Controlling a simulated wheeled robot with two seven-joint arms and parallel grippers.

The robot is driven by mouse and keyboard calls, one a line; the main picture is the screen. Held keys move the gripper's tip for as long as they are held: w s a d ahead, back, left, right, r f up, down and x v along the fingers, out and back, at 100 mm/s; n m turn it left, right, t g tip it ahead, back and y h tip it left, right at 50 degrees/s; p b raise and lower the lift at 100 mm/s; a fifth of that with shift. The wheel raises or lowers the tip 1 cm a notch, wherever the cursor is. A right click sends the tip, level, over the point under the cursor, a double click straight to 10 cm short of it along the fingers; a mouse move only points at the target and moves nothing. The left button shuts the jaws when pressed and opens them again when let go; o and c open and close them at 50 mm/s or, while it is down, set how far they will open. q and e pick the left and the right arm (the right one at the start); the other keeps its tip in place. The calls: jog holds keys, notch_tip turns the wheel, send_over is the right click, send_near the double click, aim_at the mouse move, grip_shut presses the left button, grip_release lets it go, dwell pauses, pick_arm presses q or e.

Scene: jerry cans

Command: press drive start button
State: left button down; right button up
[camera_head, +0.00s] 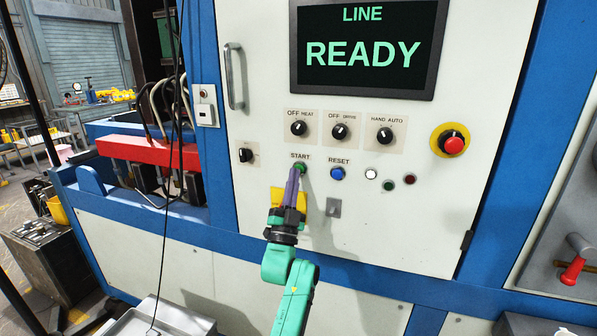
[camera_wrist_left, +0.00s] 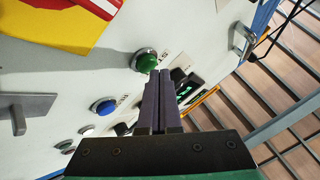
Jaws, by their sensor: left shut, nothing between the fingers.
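The green START button (camera_head: 299,167) is on the white control panel (camera_head: 262,75), below the row of selector knobs. My left gripper (camera_head: 294,170) is shut and empty, with its purple fingertips right at the button's lower edge in the head view. In the left wrist view the green button (camera_wrist_left: 146,61) shows just beyond the tips of the shut left fingers (camera_wrist_left: 159,73). I cannot tell whether the tips touch it. The blue RESET button (camera_head: 337,173) sits to the right of START and also shows in the wrist view (camera_wrist_left: 104,106). My right gripper is not in view.
The screen (camera_head: 362,45) reads LINE READY. Selector knobs marked HEAT (camera_head: 299,128), DRIVE (camera_head: 340,131) and HAND AUTO (camera_head: 385,135) sit above the buttons. A red emergency knob (camera_head: 453,143) is at the right. A yellow plate (camera_head: 276,198) is partly hidden behind my gripper.

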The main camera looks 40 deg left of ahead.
pick_arm(q)
jog(key=shift+w+a+b, duration=0.1)
jog(key=shift+w+b, duration=0.2)
jog(key=shift+w, duration=0.05)
dwell(0.5)
jog(key=shift+s, duration=0.15)
jog(key=shift+s+d+p, duration=0.25)
jog(key=shift+s+p, duration=0.2)
jog(key=shift+s, duration=0.2)
jog(key=s, duration=0.1)
jog(key=s+d+p, duration=0.1)
jog(key=s, duration=0.1)
jog(key=s+p, duration=0.1)
jog(key=shift+s+d, duration=0.3)
jog(key=shift+s, duration=0.05)
jog(key=shift+w, duration=0.1)
dwell(0.6)
